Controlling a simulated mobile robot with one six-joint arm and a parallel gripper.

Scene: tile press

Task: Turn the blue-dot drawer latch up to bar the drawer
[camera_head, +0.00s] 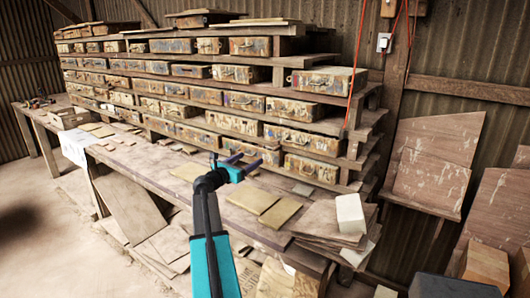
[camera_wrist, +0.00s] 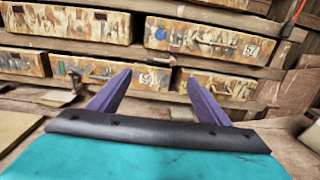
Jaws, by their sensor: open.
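In the wrist view, a blue dot (camera_wrist: 160,33) marks the left end of a worn, paint-chipped drawer front (camera_wrist: 205,40) with a number plate (camera_wrist: 251,50) at its right end. I cannot make out its latch or which way it is turned. My gripper (camera_wrist: 160,76) is open and empty, its two purple fingers spread below and in front of this drawer, apart from it. In the head view my gripper (camera_head: 248,163) hangs over the bench before the lower drawers. The blue dot is too small to find there.
A drawer with a green dot (camera_wrist: 61,67) sits lower left. Wooden shelf ledges separate the drawer rows. The bench (camera_head: 150,165) carries loose flat tiles (camera_head: 252,200) and a pale block (camera_head: 350,213) at right. A red cord (camera_head: 355,65) hangs at the rack's right end.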

